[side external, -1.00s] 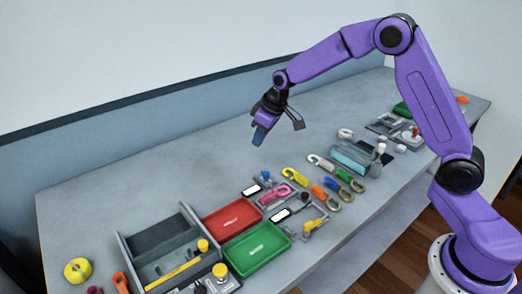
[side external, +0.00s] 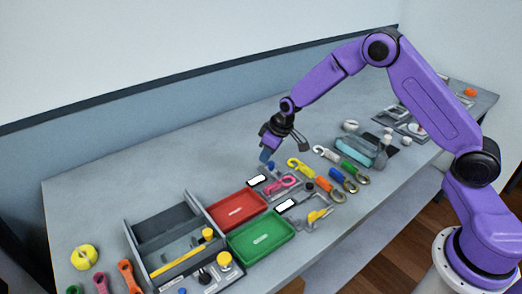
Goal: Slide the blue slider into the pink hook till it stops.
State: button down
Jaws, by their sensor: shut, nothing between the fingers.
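The pink hook (side external: 282,186) lies on a grey fixture near the middle of the table. A small blue piece (side external: 270,166), which looks like the blue slider, is at the fixture's far end, just beyond the pink hook. My gripper (side external: 265,156) points down right above and behind this blue piece. It is shut and empty, with bluish fingertips. At this size I cannot tell whether the fingertips touch the blue piece. The slider's lower part and its track are too small to make out.
Yellow (side external: 299,168), white (side external: 325,153) and orange (side external: 322,190) hooks lie to the right. A red tray (side external: 236,210), a green tray (side external: 261,237) and a grey divided box (side external: 165,240) stand to the left. The table behind my gripper is clear.

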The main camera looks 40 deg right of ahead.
jog(key=shift+s, duration=0.15)
jog(key=shift+s, duration=0.6)
jog(key=shift+w, duration=0.1)
